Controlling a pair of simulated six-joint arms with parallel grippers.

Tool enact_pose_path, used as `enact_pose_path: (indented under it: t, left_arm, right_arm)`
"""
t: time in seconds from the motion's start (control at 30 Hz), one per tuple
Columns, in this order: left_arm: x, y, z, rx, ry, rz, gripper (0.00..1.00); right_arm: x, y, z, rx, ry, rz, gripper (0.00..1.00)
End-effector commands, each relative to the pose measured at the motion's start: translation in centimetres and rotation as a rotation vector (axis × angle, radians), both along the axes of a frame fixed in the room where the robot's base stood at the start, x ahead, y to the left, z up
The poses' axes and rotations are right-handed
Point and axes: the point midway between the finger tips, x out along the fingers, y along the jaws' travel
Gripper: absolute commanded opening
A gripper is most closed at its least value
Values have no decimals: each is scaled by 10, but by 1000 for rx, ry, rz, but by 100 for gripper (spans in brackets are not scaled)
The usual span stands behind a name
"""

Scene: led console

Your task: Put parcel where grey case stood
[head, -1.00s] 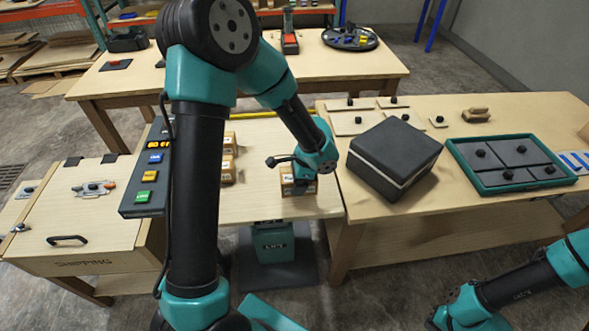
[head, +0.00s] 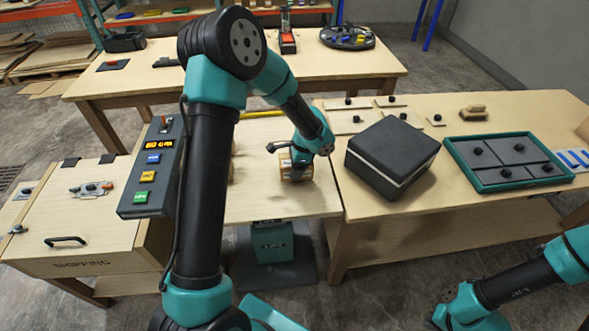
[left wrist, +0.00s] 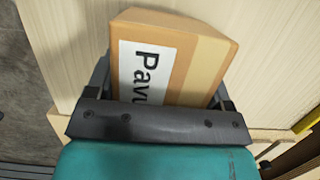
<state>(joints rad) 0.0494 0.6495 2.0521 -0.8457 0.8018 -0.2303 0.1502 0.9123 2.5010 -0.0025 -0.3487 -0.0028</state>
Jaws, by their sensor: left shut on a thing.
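The parcel is a small brown cardboard box (head: 291,169) with a white label, in the middle of the head view. My left gripper (head: 299,160) is shut on it, at the front part of the pale middle table. In the left wrist view, the parcel (left wrist: 175,60) sits between the two fingers, its label partly readable as "Pavu". The grey case (head: 393,155), a dark box with a light seam, stands on the right table, to the right of the parcel. My right gripper (head: 440,317) is low at the bottom right, away from the tables; its fingers are unclear.
A green-rimmed tray (head: 480,183) with dark knobbed panels lies right of the case. Small knobbed plates (head: 348,122) lie behind it. A button console (head: 152,168) and a wooden shipping box (head: 85,235) stand at left. My left arm hides much of the middle table.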

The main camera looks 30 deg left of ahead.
Motion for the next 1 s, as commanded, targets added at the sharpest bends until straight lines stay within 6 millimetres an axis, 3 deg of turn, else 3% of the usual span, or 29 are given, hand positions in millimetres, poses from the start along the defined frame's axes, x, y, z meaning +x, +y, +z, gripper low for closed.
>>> enact_pose_path:
  t: [0.13,0.57,0.6,0.83,1.0]
  left_arm:
    - [0,0,-16,-1,1,0,40]
    - [0,0,-20,0,0,0,40]
    - [0,0,-20,-1,1,0,78]
    - [0,0,-20,0,0,0,100]
    - [0,0,-20,0,0,0,100]
  right_arm:
    - [0,0,0,0,0,0,0]
    - [0,0,0,0,0,0,0]
    - [0,0,0,0,0,0,0]
    - [0,0,0,0,0,0,0]
    - [0,0,0,0,0,0,0]
